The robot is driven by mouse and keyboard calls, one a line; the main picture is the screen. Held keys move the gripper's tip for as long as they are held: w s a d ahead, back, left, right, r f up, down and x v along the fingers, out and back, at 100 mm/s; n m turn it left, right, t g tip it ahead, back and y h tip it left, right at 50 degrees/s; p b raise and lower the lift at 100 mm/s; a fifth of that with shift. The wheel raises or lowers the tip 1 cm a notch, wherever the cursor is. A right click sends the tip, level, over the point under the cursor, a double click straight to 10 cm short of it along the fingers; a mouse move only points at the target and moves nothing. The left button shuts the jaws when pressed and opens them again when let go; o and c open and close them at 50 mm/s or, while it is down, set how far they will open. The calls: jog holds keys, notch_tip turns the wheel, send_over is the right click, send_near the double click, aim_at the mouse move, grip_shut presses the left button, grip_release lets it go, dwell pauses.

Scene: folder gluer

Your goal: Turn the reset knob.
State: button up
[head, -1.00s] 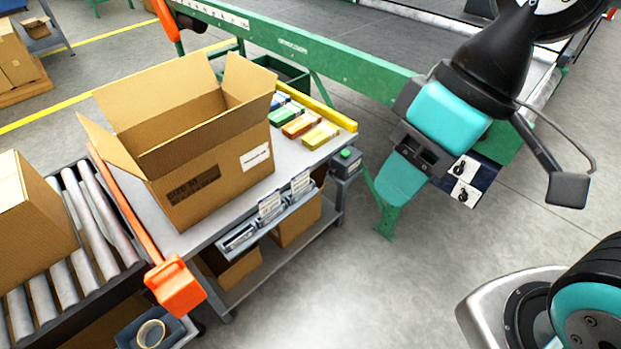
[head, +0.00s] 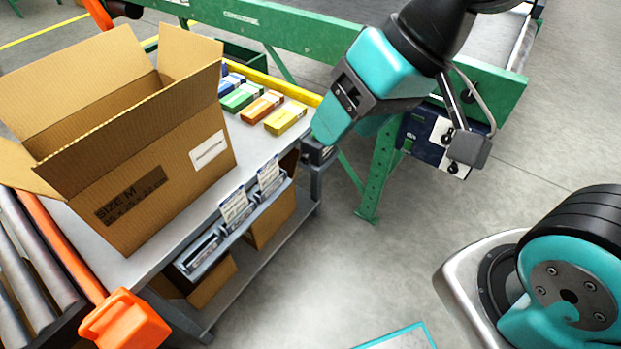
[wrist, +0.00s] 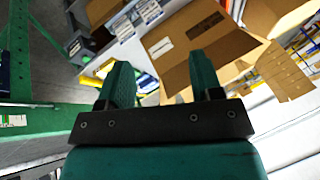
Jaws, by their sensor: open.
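A dark blue panel (head: 415,138) with white plates hangs on the green machine frame. Small black knobs (head: 447,136) sit on the plates; I cannot tell which is the reset knob, as the labels are too small to read. My gripper (head: 345,130) is left of the panel, above the gap by the table's right corner, and points down and left, away from the knobs. In the wrist view its two teal fingers (wrist: 161,78) stand apart with nothing between them. My forearm and gripper cover part of the panel's surroundings.
A large open carton (head: 150,150) and several small coloured boxes (head: 262,106) stand on the grey table. A small grey box (head: 318,152) sits at its corner, partly hidden by my gripper.

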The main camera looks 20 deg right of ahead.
jog(key=w+d+f+m+t+y+b, duration=0.1)
jog(key=w+f+m+t+b, duration=0.35)
jog(key=f+b, duration=0.9)
jog(key=w+d+f+m+t+b, duration=0.1)
jog(key=w+f+m+t+b, duration=0.35)
jog(key=f+b, duration=0.85)
jog(key=m+t+h+b, duration=0.2)
jog(key=m+t+b, duration=0.6)
jog(key=b, duration=1.4)
send_near(308, 162)
jog(key=w+p, duration=0.1)
jog(key=w, duration=0.2)
jog(key=w+a+m+g+p, duration=0.1)
jog(key=w, duration=0.1)
jog(key=w+a+r+m+p, duration=0.1)
jog(key=w, duration=0.2)
jog(key=shift+w+g+h+p, duration=0.3)
jog(key=shift+w+g, duration=0.05)
jog(key=shift+g, duration=0.05)
jog(key=shift+w+a+r, duration=0.1)
jog(key=shift+w+r, duration=0.05)
jog(key=shift+w, duration=0.3)
jog(key=c, duration=0.9)
jog(key=shift+r, duration=0.1)
